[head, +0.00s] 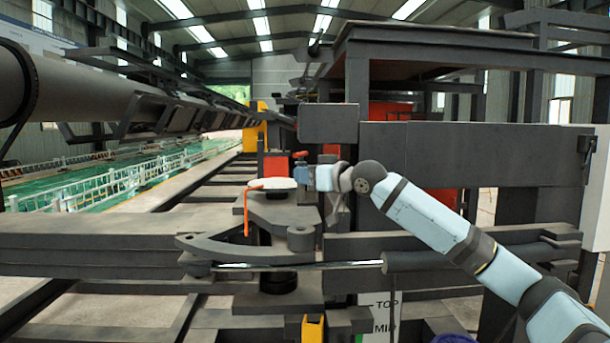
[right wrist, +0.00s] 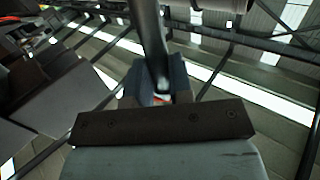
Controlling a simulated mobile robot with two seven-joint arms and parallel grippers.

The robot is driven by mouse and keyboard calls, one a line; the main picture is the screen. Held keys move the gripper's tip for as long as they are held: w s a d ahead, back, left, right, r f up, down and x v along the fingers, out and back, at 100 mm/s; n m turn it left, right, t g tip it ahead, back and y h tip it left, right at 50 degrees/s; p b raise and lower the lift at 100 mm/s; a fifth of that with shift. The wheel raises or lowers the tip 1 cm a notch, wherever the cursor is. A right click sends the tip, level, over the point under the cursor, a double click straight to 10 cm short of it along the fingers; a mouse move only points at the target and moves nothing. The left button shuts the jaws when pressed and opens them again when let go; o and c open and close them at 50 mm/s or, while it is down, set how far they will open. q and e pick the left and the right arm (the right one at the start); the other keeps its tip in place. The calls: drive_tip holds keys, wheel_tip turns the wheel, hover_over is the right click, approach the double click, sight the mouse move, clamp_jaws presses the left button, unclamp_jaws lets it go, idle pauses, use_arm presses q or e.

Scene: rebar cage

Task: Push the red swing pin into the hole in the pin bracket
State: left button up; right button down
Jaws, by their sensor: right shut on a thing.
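My right gripper (head: 303,174) reaches in from the right and is shut beside the white disc. A small red top (head: 300,154) shows just above its fingers, seemingly part of the held red swing pin. The right wrist view shows a speck of red between the fingers (right wrist: 158,92) and a dark bar (right wrist: 150,40) crossing beyond them. The pin's lower part is hidden by the gripper. The dark plates (head: 283,210) below seem to be the pin bracket, but I cannot make out its hole. My left gripper is not in view.
A bent orange-red rod (head: 246,212) hangs left of the white disc (head: 272,184). A curved dark arm (head: 235,247) and a shiny rod (head: 315,266) lie in front and below. A dark beam (head: 480,152) runs behind my right arm. A large pipe lies at upper left.

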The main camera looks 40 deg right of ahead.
sight(307, 230)
wheel_tip(307, 230, down, 6)
drive_tip(key=b, duration=0.4)
drive_tip(key=shift+r, duration=0.25)
drive_tip(key=shift+f, duration=0.1)
idle(0.8)
drive_tip(key=shift+s+p, duration=0.1)
drive_tip(key=shift+p, duration=0.3)
idle(0.7)
drive_tip(key=shift+f+b, duration=2.2)
drive_tip(key=shift+f, duration=0.95)
drive_tip(key=c, duration=0.9)
unclamp_jaws()
drive_tip(key=shift+c, duration=0.2)
drive_tip(key=shift+s+f, duration=0.1)
drive_tip(key=shift+f, duration=0.1)
